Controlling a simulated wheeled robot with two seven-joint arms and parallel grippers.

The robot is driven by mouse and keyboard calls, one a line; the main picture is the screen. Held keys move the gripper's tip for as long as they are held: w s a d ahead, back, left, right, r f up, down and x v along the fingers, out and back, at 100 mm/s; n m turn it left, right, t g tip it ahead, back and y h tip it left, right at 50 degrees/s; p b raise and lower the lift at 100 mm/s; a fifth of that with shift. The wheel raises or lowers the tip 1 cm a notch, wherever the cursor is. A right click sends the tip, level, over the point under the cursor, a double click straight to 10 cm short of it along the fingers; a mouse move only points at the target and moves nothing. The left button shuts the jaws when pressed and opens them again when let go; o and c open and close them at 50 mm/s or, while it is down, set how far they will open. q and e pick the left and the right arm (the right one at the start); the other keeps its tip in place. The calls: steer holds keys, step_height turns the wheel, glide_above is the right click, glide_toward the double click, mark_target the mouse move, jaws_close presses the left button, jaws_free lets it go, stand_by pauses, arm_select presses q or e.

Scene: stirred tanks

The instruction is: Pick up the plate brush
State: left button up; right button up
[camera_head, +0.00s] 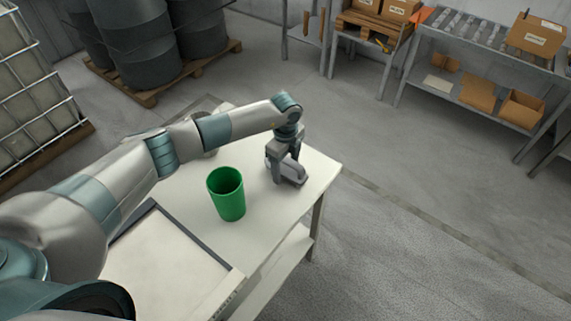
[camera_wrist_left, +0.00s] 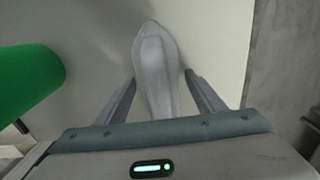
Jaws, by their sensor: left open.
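The plate brush, a grey boat-shaped piece with a pointed end (camera_wrist_left: 152,55), lies on the white table near its right corner. In the head view the brush (camera_head: 294,173) is partly covered by my left gripper (camera_head: 285,167). In the left wrist view my left gripper (camera_wrist_left: 160,77) is open, with one finger on each side of the brush. Gaps show between the fingers and the brush; its near end is hidden by the gripper body. My right gripper is not in view.
A green cup (camera_head: 227,195) stands on the white table (camera_head: 275,212) left of the brush; it also shows in the left wrist view (camera_wrist_left: 28,80). A pale, dark-edged tray (camera_head: 165,265) lies at the near left. Shelves with boxes (camera_head: 478,92) stand farther back.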

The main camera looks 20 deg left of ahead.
mark_target(287, 159)
arm_select(q)
steer(key=shift+f, duration=0.15)
steer(key=shift+c, duration=0.7)
steer(key=c, duration=0.9)
steer(key=shift+c, duration=0.2)
steer(key=shift+r+b, duration=0.4)
steer(key=shift+r, duration=0.1)
steer(key=r, duration=0.1)
steer(key=r+b, duration=0.2)
steer(key=shift+d, duration=0.25)
steer(key=s+d+r+b, duration=0.4)
steer(key=d+r, duration=0.3)
steer(key=d, duration=0.3)
steer(key=shift+s+d+b, duration=0.2)
steer(key=shift+s+b, duration=0.05)
steer(key=shift+b, duration=0.15)
